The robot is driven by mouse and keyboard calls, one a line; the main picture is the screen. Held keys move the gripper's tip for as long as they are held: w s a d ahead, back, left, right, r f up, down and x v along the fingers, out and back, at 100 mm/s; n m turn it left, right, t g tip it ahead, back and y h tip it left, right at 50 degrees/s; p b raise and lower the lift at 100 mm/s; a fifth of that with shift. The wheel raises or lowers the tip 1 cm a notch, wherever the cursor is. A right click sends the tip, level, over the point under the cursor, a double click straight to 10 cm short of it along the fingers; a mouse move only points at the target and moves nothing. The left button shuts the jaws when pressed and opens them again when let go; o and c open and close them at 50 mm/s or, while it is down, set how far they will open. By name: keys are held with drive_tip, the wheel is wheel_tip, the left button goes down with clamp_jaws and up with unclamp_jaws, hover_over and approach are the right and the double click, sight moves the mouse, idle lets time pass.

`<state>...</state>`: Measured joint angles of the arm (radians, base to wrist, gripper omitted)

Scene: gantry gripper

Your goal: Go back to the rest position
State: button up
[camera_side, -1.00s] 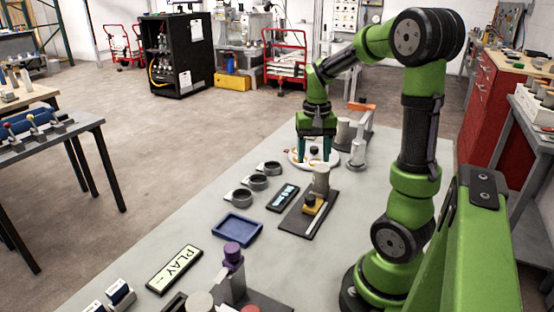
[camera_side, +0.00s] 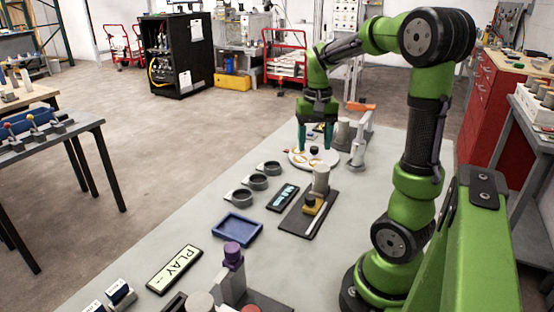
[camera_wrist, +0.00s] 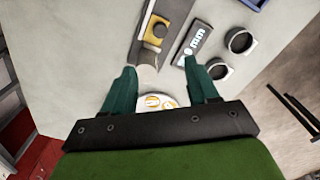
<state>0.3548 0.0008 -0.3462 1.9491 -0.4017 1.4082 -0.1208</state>
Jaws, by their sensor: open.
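My gripper (camera_side: 315,135) is open, with its two teal fingers pointing down over the round white plate (camera_side: 297,160) at the far part of the table. A black knob (camera_side: 314,150) stands on the plate near the fingertips. In the wrist view, the fingers of my gripper (camera_wrist: 160,90) are spread apart, and part of the plate (camera_wrist: 150,100) with orange-ringed marks shows between them.
A grey cylinder (camera_side: 321,178) and a yellow block (camera_side: 311,204) stand on a dark board. Nearby are a small display (camera_side: 283,197), several grey rings (camera_side: 257,182) and a blue tray (camera_side: 237,229). A white pump-like item (camera_side: 358,152) stands right of the plate.

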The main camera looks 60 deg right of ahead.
drive_tip(key=a+r+n+t+y, duration=0.1)
drive_tip(key=a+r+n+t, duration=0.1)
drive_tip(key=a, duration=1)
drive_tip(key=s+a+r+n+t+y, duration=0.1)
drive_tip(key=a+n+t, duration=0.4)
drive_tip(key=a, duration=0.7)
drive_tip(key=shift+s+a+r, duration=0.2)
drive_tip(key=shift+r, duration=0.2)
